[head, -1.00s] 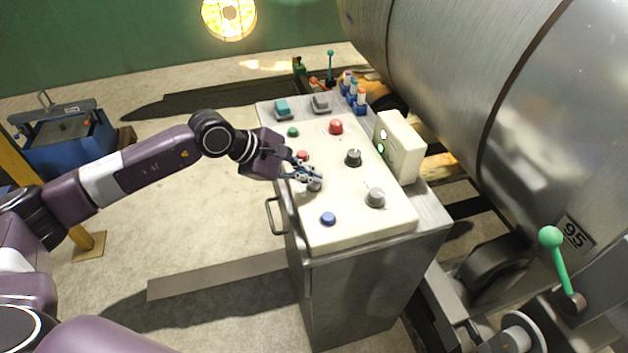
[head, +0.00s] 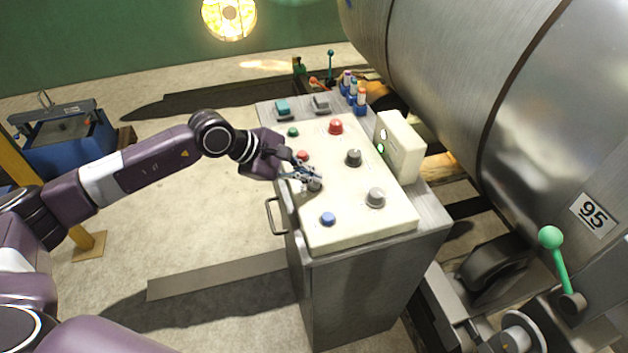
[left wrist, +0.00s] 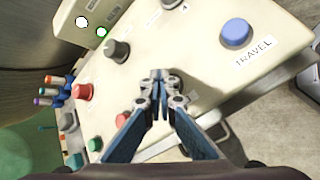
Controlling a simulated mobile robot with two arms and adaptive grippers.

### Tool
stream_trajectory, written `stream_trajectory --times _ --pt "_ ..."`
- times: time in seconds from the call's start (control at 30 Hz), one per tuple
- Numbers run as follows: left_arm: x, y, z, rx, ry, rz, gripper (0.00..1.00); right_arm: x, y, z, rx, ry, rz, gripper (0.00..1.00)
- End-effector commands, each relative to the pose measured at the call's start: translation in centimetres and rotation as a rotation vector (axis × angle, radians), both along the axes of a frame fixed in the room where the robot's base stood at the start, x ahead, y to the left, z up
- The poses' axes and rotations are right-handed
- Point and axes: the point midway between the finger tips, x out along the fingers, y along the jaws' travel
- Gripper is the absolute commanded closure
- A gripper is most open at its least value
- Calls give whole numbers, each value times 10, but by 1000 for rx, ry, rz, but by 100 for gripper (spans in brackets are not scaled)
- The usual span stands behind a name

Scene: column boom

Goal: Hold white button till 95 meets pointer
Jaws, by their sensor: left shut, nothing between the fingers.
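My left gripper (head: 314,176) is shut and empty, with its fingertips down at the control panel (head: 350,226). Under the tips in the head view is a small round greyish control (head: 315,185), mostly covered; I cannot make out a white button face. In the left wrist view the closed fingertips (left wrist: 160,76) also hide what is beneath them. The number plate 95 (head: 592,214) is on the lower right of the big steel drum (head: 440,70), tilted. I cannot make out a pointer. My right gripper is not in view.
The panel also carries a blue button (head: 328,219) labelled TRAVEL, a grey knob (head: 376,197), a dark knob (head: 353,158), a red mushroom button (head: 336,127) and a box with lamps (head: 400,146). A green-knobbed lever (head: 551,238) stands at right. Floor left of the cabinet is open.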

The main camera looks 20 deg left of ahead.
Motion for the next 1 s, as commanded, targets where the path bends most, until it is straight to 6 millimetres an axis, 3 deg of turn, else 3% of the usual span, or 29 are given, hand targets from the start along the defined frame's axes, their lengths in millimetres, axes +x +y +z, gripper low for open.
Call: stream_trajectory --times 0.27,0.67,1.0 --pt "-1 0 -1 1 3 0 100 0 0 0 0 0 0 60" --pt "0 0 18 0 1 0 100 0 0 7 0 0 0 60" --pt "0 0 19 0 0 0 100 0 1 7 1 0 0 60"
